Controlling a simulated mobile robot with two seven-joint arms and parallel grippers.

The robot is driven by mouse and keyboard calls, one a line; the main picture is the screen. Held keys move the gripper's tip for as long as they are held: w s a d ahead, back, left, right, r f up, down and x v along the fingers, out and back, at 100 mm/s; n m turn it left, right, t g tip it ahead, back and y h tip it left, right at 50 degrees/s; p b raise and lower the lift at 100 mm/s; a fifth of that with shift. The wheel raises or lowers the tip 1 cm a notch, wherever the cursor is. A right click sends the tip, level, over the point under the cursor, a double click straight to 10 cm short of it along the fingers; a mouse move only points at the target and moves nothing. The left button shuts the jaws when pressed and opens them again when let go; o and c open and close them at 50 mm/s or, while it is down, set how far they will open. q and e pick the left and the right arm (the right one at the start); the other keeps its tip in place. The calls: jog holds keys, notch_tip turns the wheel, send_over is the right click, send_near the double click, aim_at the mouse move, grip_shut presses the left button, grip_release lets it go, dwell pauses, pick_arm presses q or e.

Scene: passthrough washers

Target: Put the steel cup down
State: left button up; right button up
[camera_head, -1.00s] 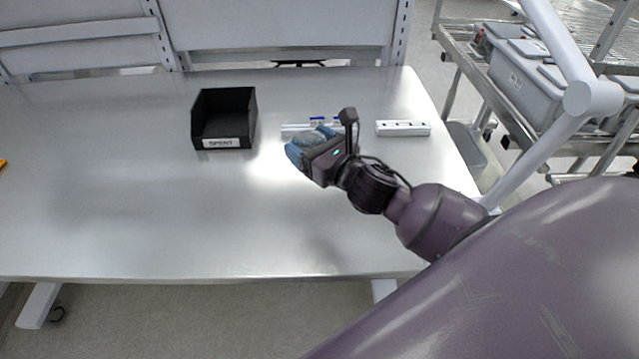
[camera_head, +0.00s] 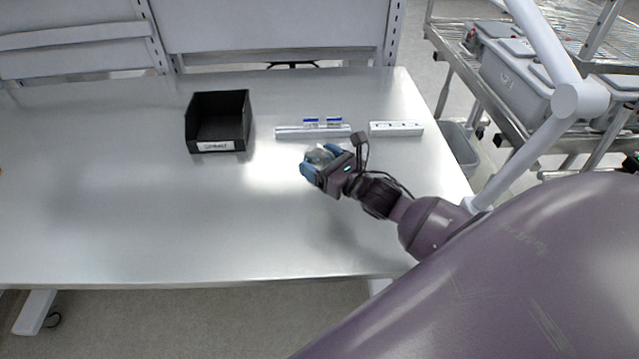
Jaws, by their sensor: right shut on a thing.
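My right gripper (camera_head: 313,163) is over the right half of the steel table (camera_head: 150,220), with its blue fingers shut on the steel cup (camera_head: 319,156). Only a small greyish part of the cup shows between the fingers; the rest is hidden by the gripper. I cannot tell whether the cup touches the table top. My left gripper is not in view.
A black open bin (camera_head: 219,122) with a white label stands left of the gripper. Behind the gripper lies a metal bar-like rack (camera_head: 300,132) with blue-marked items. A white power strip (camera_head: 396,128) lies to its right. The table's left and front are clear.

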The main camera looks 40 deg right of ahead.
jog(key=shift+f, duration=3.75)
jog(key=shift+f, duration=0.2)
jog(key=o, duration=0.9)
jog(key=shift+o, duration=0.2)
jog(key=shift+r, duration=0.1)
